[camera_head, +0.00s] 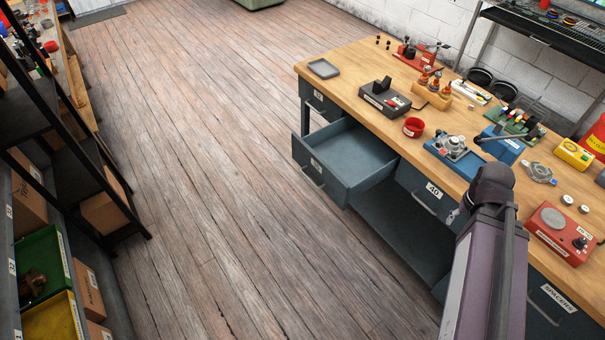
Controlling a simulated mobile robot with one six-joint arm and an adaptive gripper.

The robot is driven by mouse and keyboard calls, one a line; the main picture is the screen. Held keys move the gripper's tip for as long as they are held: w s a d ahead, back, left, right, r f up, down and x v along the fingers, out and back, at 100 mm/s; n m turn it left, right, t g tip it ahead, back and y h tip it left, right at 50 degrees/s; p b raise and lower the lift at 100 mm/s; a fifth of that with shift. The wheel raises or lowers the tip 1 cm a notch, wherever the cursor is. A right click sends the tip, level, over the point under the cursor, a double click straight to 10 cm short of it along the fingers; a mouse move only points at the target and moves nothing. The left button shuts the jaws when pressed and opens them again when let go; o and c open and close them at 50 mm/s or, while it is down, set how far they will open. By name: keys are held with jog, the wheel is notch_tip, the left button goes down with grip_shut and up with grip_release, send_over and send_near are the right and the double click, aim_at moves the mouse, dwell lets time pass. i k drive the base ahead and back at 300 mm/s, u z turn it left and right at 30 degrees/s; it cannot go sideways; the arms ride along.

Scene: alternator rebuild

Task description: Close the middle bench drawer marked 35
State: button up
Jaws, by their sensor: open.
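A blue-grey bench drawer (333,186) stands pulled well out from the left part of the workbench (450,150). Its front carries a bar handle (312,179) and a small white label (316,165) too small to read. The inside of the drawer shows and looks empty. Another drawer front (319,101) with a label sits above it and appears shut. My purple arm rises at the lower right, in front of the bench. My gripper does not show in this view.
A shut drawer marked 40 (423,203) is right of the open one, and a SPACERS drawer (552,309) is at the lower right. Tools and parts cover the bench top. A shelf rack (60,185) with bins stands left. The wooden floor (205,170) between is clear.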

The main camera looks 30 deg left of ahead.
aim_at(346, 160)
jog(key=u, duration=1.05)
jog(key=k, duration=0.95)
jog(key=z, duration=0.05)
jog(key=i, duration=0.8)
jog(key=u, duration=0.05)
